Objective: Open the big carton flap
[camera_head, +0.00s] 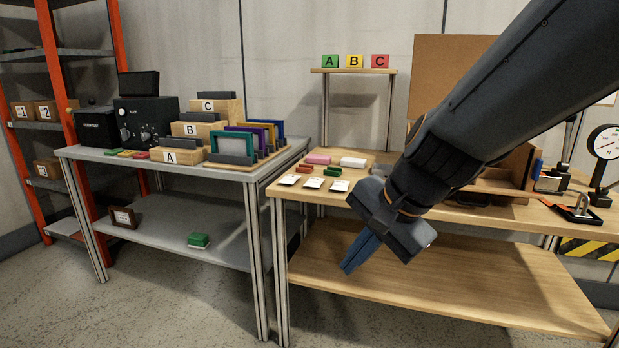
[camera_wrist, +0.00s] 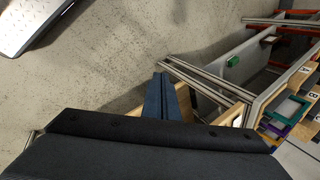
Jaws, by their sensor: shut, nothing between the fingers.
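A brown box (camera_head: 512,168), which may be the big carton, stands on the right wooden table. My arm hides much of it. A large upright brown panel (camera_head: 440,70) rises behind my arm; I cannot tell whether it is a carton flap or a separate board. My gripper (camera_head: 348,268) points down and left in front of the wooden table's front edge, apart from the box. Its blue fingers are together and empty. In the wrist view the closed fingers (camera_wrist: 162,80) point over the floor; the box is not in sight there.
The wooden table (camera_head: 350,190) holds cards and coloured blocks at its left and a dial gauge (camera_head: 604,142) at its right. A grey table (camera_head: 100,152) with labelled blocks and frames stands left. Open floor (camera_head: 150,300) lies in front.

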